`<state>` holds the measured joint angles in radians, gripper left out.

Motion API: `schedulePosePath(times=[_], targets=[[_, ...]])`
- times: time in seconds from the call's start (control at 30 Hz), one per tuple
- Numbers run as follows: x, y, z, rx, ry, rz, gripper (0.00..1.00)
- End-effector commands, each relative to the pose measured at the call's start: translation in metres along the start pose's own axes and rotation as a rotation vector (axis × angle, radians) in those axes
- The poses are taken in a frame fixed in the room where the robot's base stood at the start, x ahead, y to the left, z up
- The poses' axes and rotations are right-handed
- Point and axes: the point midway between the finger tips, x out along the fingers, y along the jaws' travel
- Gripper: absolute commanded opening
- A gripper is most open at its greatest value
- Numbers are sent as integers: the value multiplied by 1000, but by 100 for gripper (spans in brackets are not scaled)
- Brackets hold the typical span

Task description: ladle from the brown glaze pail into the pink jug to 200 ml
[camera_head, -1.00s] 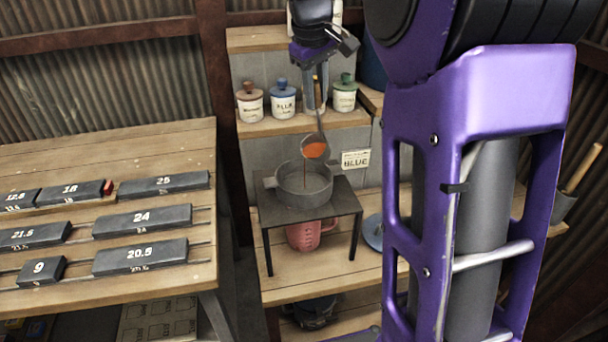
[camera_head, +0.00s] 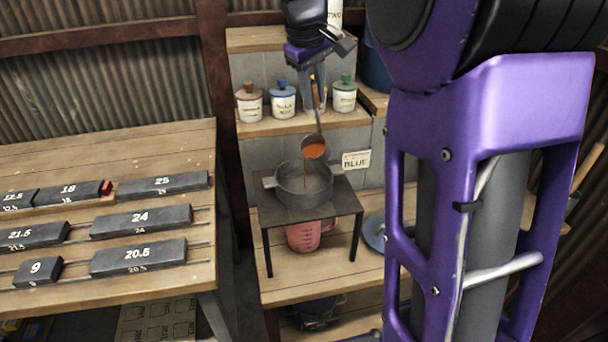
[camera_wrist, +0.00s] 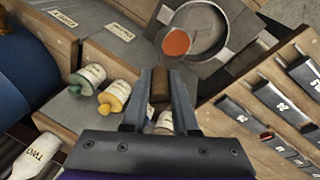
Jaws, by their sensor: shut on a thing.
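My gripper (camera_head: 316,84) is shut on the handle of a ladle (camera_head: 320,118), which hangs downward; the wooden handle end (camera_wrist: 160,84) shows between the fingers in the wrist view. The ladle's bowl holds orange-brown glaze (camera_head: 314,150) and is above a grey two-handled pot (camera_head: 290,206). A thin orange stream falls from the bowl into the pot. The pot sits on a dark metal stand (camera_head: 343,204). The pink jug (camera_head: 301,238) stands under the stand, its top hidden by it. Its fill level cannot be read. I cannot pick out a brown glaze pail.
Lidded jars with brown (camera_head: 249,103), blue (camera_head: 282,100) and green (camera_head: 344,95) lids stand on the shelf behind. A sign reading BLUE (camera_head: 356,160) is right of the stand. A blue drum (camera_head: 374,73) is at back right. Numbered grey blocks (camera_head: 140,222) lie on the left table.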

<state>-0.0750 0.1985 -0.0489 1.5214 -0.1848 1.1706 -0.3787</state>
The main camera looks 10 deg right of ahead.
Motion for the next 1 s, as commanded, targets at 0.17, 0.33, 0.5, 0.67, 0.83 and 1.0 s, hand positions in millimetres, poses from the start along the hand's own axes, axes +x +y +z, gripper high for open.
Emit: schedulePosePath(times=[0.17, 0.33, 0.5, 0.67, 0.83, 1.0], targets=[[0, 0, 0, 0, 1, 1, 0], [0, 0, 0, 0, 2, 2, 0], [1, -3, 0, -2, 5, 17, 0], [0, -6, 1, -5, 11, 39, 0], [-2, -7, 1, -6, 13, 52, 0], [-2, -7, 1, -5, 13, 52, 0]])
